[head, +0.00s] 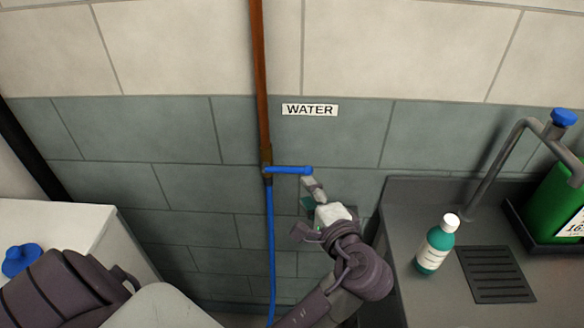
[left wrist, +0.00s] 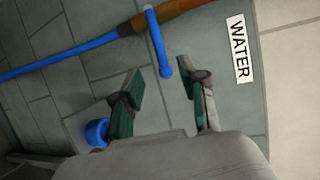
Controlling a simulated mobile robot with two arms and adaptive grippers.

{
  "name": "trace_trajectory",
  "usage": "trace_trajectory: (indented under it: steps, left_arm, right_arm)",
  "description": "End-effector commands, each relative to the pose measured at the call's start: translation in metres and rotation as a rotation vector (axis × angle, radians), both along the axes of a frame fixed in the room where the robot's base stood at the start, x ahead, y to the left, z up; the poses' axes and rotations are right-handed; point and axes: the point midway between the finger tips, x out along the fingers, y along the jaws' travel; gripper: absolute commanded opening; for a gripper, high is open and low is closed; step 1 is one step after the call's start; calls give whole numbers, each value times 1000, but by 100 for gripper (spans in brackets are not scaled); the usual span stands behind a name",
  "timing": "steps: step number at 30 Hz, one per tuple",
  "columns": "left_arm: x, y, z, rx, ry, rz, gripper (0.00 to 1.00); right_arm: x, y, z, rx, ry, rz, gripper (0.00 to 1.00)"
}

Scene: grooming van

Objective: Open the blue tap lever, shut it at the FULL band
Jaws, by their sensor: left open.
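The blue tap lever (head: 289,170) sticks out to the right from the upright pipe, at a right angle to it. It also shows in the left wrist view (left wrist: 158,45). My left gripper (head: 308,208) is open just below and right of the lever's free end. In the left wrist view its fingertips (left wrist: 160,76) stand either side of the lever's end, with nothing held; whether the end lies between them in depth I cannot tell. A blue hose (head: 271,245) runs down from the tap; its lower end is hidden. I see no FULL band. My right gripper is not in view.
A WATER label (head: 310,110) is on the tiled wall above the lever. A dark counter (head: 405,205) at right holds a teal bottle (head: 435,245) and a green container (head: 552,205). A white unit with a blue cap (head: 20,259) stands at left. A blue knob (left wrist: 97,132) shows beside my left fingers.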

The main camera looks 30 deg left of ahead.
Motion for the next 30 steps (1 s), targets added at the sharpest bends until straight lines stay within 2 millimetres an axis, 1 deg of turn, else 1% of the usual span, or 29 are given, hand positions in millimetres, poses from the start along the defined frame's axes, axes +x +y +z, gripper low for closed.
trace_trajectory:
  steps: [1, 3, 7, 12, 15, 21, 28, 30]
  left_arm:
    - [7, 10, 1, 5, -1, 1, 42]
    - [15, 23, -1, 5, 0, 3, 42]
    - [31, 46, -7, 3, 1, 2, 42]
    - [48, 68, -13, 1, 1, 1, 42]
    - [55, 77, -16, 1, 1, 0, 42]
    - [60, 84, -19, -3, -1, 0, 42]
    - [60, 84, -19, -3, -1, 0, 42]
    - [60, 84, -19, -3, -1, 0, 31]
  right_arm:
    - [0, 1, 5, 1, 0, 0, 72]
    - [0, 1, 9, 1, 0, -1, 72]
    - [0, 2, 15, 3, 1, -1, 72]
    - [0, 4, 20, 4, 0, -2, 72]
    - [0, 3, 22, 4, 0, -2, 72]
    - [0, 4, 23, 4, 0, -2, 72]
    - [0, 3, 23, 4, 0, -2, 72]
    - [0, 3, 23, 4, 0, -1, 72]
